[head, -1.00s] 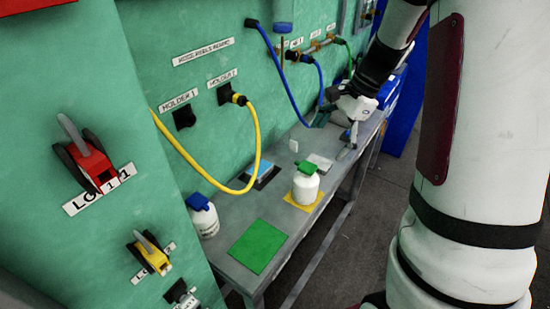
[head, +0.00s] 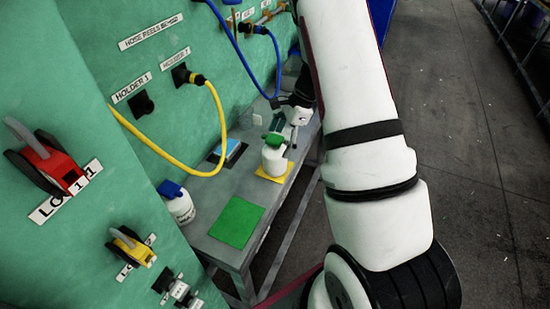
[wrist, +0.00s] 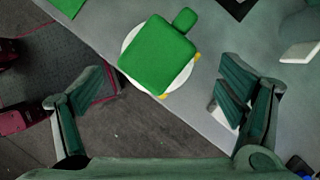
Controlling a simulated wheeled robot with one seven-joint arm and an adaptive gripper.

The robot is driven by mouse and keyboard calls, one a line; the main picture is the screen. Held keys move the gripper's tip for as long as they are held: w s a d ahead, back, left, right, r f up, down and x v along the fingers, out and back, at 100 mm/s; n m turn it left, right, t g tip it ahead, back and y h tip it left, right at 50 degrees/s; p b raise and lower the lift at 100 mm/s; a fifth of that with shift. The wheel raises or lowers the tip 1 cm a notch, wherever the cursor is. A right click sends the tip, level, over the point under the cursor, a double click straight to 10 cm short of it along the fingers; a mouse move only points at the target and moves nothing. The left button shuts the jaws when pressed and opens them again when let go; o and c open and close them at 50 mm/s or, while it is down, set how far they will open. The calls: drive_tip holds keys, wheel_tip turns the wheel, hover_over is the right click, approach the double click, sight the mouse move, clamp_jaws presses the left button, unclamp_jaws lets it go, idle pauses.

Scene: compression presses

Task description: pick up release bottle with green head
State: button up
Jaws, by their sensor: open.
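The white bottle with a green head (head: 273,158) stands upright on a yellow mat (head: 286,169) on the grey bench. In the wrist view its square green top (wrist: 157,53) is seen from above, with the small green spout toward the upper right. My gripper (wrist: 143,97) is open and empty, its two fingers spread wide. The bottle lies ahead of the fingertips in the picture, not between them. In the head view my gripper (head: 284,124) is just behind the bottle, partly hidden by my arm.
A white bottle with a blue head (head: 178,204) stands at the left of the bench. A flat green mat (head: 236,222) lies in front of the green-headed bottle. A yellow hose (head: 222,120) loops down from the green wall (head: 100,60) to the left.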

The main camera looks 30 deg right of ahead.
sight(276, 153)
drive_tip(key=shift+p+x, duration=0.65)
drive_tip(key=shift+x, duration=2.1)
drive_tip(key=shift+s+d, duration=0.15)
drive_tip(key=c, duration=1.7)
